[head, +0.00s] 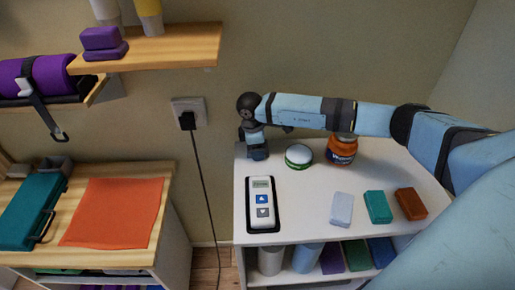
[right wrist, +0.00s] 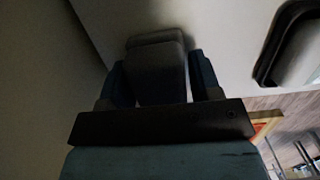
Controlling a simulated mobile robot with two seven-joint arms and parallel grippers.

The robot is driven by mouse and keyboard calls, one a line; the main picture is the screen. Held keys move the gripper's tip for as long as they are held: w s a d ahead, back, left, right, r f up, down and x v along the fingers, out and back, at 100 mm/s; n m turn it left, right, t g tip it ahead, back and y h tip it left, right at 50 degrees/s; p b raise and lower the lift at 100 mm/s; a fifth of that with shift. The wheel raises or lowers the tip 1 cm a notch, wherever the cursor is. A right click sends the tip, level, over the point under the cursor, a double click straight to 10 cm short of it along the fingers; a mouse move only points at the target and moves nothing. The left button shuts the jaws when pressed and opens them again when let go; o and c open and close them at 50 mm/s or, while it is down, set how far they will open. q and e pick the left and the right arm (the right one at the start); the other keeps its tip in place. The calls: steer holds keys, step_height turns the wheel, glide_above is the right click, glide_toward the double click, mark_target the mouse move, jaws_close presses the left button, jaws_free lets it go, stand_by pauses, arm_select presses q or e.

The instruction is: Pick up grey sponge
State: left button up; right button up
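A dark grey block, which I take as the grey sponge (right wrist: 157,70), sits between the two fingers of my right gripper (right wrist: 163,78) in the right wrist view. Both fingers appear to touch its sides. In the head view, my right gripper (head: 256,143) points down at the back left corner of the white cabinet top (head: 300,228), close to the wall. The sponge shows there only as a small dark patch, largely hidden by the gripper. Whether it touches the cabinet top is unclear. My left gripper is not in view.
A handheld device in a black tray (head: 262,226) lies in front of my gripper. A white-green round tub (head: 298,156) and orange jar (head: 343,148) stand right of it. Pale grey (head: 342,208), teal (head: 378,207) and rust (head: 411,203) blocks lie nearer the front. A wooden shelf (head: 150,47) overhangs at left.

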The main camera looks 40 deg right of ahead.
steer(key=c, duration=0.5)
step_height(320, 180, up, 20)
stand_by(0.3)
steer(key=shift+o, duration=0.4)
